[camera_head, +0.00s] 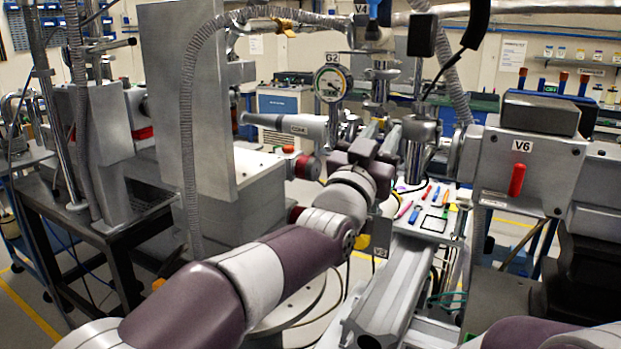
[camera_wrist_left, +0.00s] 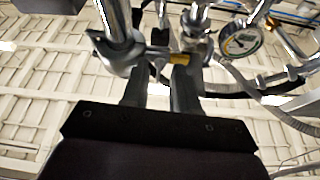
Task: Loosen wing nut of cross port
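The metal vacuum cross (camera_head: 380,88) stands in the centre, beside the gauge labelled G2 (camera_head: 330,84). My left gripper (camera_head: 384,132) is raised just below and in front of it. In the left wrist view, the two dark fingers (camera_wrist_left: 159,80) stand apart with a gap between them. A clamp (camera_wrist_left: 150,55) on the silver pipework crosses near the fingertips. A small brass-coloured part (camera_wrist_left: 182,58), perhaps the wing nut, is at the right fingertip; I cannot tell whether they touch. My right gripper is out of view; only part of that arm shows.
A flanged vertical tube (camera_head: 417,155) stands close right of the left gripper. The grey valve box V6 (camera_head: 530,165) with a red handle is farther right. A tray (camera_head: 434,224) with coloured tools lies below. A hose (camera_head: 187,130) hangs at left; a tall metal plate stands behind it.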

